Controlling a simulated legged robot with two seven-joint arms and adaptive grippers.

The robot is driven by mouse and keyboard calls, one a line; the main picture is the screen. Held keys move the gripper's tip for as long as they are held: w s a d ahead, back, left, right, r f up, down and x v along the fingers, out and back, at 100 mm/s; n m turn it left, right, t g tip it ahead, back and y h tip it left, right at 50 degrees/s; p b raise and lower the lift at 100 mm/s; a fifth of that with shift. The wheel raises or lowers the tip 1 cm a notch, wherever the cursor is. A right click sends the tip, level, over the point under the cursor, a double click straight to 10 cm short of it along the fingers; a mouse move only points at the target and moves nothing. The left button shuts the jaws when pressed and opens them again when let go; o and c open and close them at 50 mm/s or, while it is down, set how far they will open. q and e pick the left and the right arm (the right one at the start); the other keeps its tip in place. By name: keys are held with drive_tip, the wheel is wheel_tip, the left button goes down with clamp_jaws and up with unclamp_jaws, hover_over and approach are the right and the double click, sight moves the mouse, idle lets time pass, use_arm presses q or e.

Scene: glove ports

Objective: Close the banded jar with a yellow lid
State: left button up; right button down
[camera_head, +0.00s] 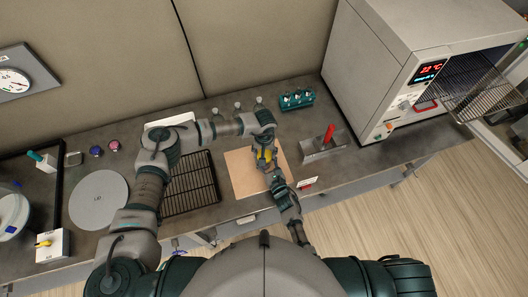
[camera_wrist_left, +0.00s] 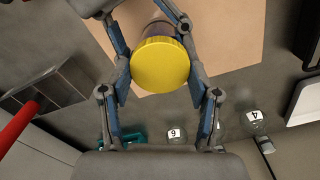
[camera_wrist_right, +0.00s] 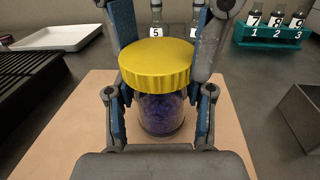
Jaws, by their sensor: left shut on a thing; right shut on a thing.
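The jar (camera_wrist_right: 161,114) is clear glass with dark purple-blue contents and stands upright on a tan mat (camera_head: 240,178). The ribbed yellow lid (camera_wrist_right: 157,62) sits level on its mouth; I cannot tell how tightly it is fitted. In the left wrist view the lid (camera_wrist_left: 160,65) fills the space between the fingers of my left gripper (camera_wrist_left: 159,78), which is shut on it from above. My right gripper (camera_wrist_right: 160,108) is shut around the jar's glass body below the lid. In the head view both grippers meet at the lid (camera_head: 265,154), hiding most of the jar. A band on the jar cannot be made out.
A black wire rack (camera_head: 190,185) lies left of the mat. A grey holder with a red handle (camera_head: 329,133) stands to the right. A teal vial rack (camera_head: 297,99), small flasks (camera_head: 238,107) and a white tray (camera_wrist_right: 75,37) are behind. An oven (camera_head: 400,65) stands at the right.

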use_arm(q)
drive_tip(key=m, duration=0.5)
drive_tip(key=shift+w+a, duration=0.15)
drive_tip(key=shift+o, duration=0.2)
drive_tip(key=m, duration=0.4)
drive_tip(key=shift+w, duration=0.1)
drive_tip(key=shift+o, duration=0.2)
drive_tip(key=o, duration=0.7)
drive_tip(key=shift+o, duration=0.2)
drive_tip(key=shift+d, duration=0.2)
